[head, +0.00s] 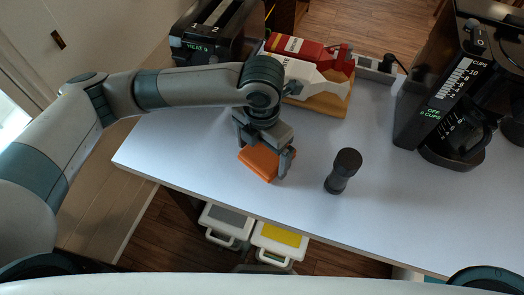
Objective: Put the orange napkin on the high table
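The orange napkin (259,162) is a thick folded piece near the front left edge of the white table (215,170). My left gripper (266,152) is directly over it, pointing down, with its fingers spread wide on either side of the napkin. The right finger is next to the napkin's right side; the left fingertip is partly hidden. I cannot tell whether the fingers press on the napkin or whether it rests on the table. My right gripper is out of view.
A black pepper mill (343,171) stands right of the gripper. A coffee maker (450,95) stands right. Lidded bins (281,240) are below the front edge.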

